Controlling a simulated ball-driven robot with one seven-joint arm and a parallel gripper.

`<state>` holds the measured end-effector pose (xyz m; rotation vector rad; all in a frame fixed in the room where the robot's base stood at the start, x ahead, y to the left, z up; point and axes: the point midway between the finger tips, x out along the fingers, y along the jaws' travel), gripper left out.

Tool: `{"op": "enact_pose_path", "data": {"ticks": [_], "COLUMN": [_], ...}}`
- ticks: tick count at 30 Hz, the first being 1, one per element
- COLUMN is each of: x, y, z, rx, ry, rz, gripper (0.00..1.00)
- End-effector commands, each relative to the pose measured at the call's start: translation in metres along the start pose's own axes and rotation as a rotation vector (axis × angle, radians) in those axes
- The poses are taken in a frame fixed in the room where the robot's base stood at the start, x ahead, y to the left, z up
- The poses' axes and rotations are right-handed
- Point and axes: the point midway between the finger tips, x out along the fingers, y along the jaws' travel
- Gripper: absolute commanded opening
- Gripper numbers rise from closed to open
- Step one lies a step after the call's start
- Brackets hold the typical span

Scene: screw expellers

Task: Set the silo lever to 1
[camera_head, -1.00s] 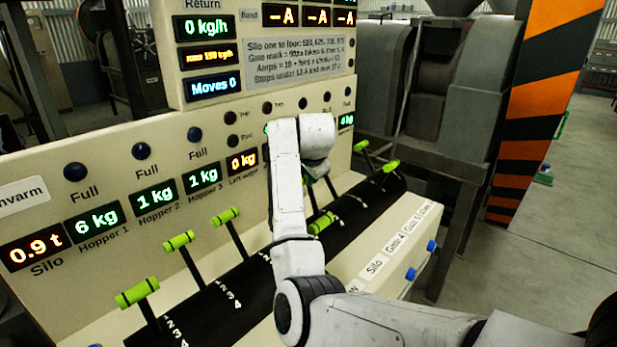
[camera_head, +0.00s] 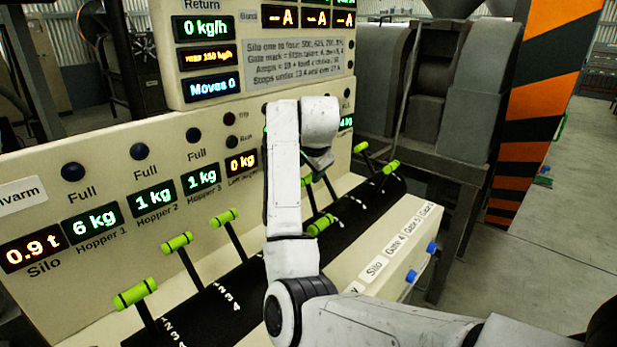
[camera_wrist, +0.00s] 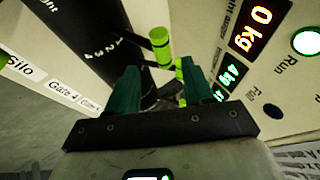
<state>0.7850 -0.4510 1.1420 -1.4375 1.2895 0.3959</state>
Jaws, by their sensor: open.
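A Silo label (camera_head: 375,268) is on the front strip; it also shows in the wrist view (camera_wrist: 20,68). A green-handled lever (camera_head: 321,224) stands behind that strip, right of my arm. I cannot tell for sure which lever the label names. In the wrist view my gripper (camera_wrist: 158,68) is open and empty, with two teal fingers. A green lever handle (camera_wrist: 160,46) lies just beyond the fingertips, and a second handle (camera_wrist: 181,72) shows between the fingers. Scale numbers (camera_wrist: 102,46) are left of the nearer handle.
More green-handled levers stand at left (camera_head: 135,293), (camera_head: 177,243) and (camera_head: 224,218), and further back right (camera_head: 390,167). The panel (camera_head: 190,235) with a Silo display (camera_head: 30,250) rises behind them. Blue knobs (camera_head: 411,276) stick out below the front labels. Open floor lies right.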

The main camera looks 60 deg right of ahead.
Motion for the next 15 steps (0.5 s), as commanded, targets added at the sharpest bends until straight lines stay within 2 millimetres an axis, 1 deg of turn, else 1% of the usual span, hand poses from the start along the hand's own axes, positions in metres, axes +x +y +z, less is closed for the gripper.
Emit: {"op": "enact_pose_path", "data": {"ticks": [1,6,10,15], "x": [-0.010,-0.037,-0.049,-0.054], "y": [-0.001,0.000,0.000,0.000], "z": [0.000,0.000,0.001,0.000], "rx": [0.001,0.000,-0.001,-0.001], "ry": [0.001,0.000,-0.001,0.000], "rz": [-0.005,-0.003,-0.001,0.001], "gripper": [0.52,0.52,0.52,0.52]}}
